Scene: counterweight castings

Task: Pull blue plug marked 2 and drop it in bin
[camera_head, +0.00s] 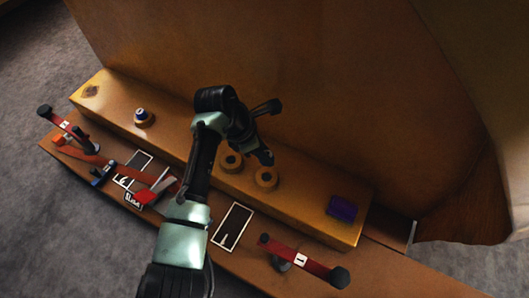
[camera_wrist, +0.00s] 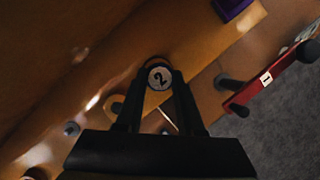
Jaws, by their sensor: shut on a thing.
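The plug marked 2 (camera_wrist: 160,77) sits between the fingertips of my gripper (camera_wrist: 158,88) in the wrist view. My gripper is shut on it. Its numbered face is white with a dark rim; its body colour is hard to tell. In the head view my gripper (camera_head: 267,133) is over the wooden ledge, near two collars, and the plug cannot be made out. The near collar (camera_head: 231,161) and the right collar (camera_head: 266,178) look empty. Another plug (camera_head: 143,117) with a bluish top stands in a collar at the ledge's left.
A purple box-like thing (camera_head: 341,208) lies at the ledge's right; I cannot tell if it is the bin. A red lever marked 1 (camera_head: 300,261) is at the front right. Another red lever (camera_head: 66,126) is at the left. A tall brown wall (camera_head: 330,90) rises behind.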

